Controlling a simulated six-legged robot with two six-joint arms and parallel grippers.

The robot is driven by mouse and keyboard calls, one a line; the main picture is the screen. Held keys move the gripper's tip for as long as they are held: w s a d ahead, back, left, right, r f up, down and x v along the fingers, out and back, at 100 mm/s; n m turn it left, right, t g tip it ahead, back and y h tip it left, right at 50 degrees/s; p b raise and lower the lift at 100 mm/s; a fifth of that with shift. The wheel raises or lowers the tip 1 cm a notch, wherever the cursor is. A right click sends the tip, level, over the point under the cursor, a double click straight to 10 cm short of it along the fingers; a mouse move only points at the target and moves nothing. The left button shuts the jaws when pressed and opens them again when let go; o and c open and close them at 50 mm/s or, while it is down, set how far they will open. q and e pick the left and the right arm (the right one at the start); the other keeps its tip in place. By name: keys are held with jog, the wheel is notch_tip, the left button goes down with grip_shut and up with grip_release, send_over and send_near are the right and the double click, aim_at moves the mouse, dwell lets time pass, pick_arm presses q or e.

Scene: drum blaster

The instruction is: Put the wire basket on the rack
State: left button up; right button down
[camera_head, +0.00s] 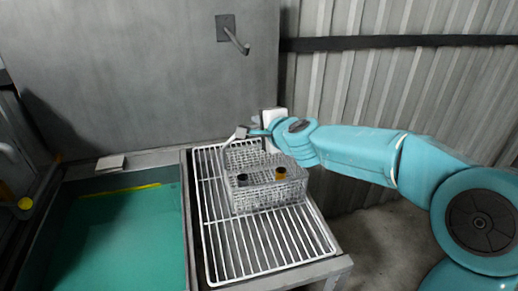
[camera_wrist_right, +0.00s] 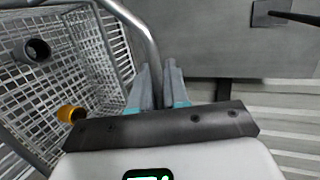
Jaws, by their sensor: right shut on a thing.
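The wire basket (camera_head: 266,192) is on the white wire rack (camera_head: 259,250) in the head view, upright, with a dark ring-like piece and an orange one inside. Its bent metal handle (camera_head: 227,145) rises at the back. My right gripper (camera_head: 252,133) is at the top of that handle, shut on it. In the right wrist view the gripper's fingers (camera_wrist_right: 160,85) close by the handle bar (camera_wrist_right: 135,22), and the basket (camera_wrist_right: 70,75) hangs or stands to the left. I cannot tell whether the basket's full weight rests on the rack. My left gripper is not in view.
A tank of green liquid (camera_head: 105,235) with a yellow strip lies left of the rack. A metal hook (camera_head: 236,40) sticks out from the grey back panel. A corrugated wall (camera_head: 370,85) stands behind my right arm. The front of the rack is bare.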

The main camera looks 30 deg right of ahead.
notch_tip(320, 180, down, 3)
jog(key=b, duration=0.3)
jog(key=shift+s+f, duration=0.1)
jog(key=shift+f, duration=0.05)
jog(key=c, duration=1.1)
grip_release()
jog(key=shift+f, duration=0.2)
jog(key=shift+a+r, duration=0.1)
jog(key=p+v, duration=0.2)
jog(key=v, duration=1)
jog(key=shift+p, duration=0.35)
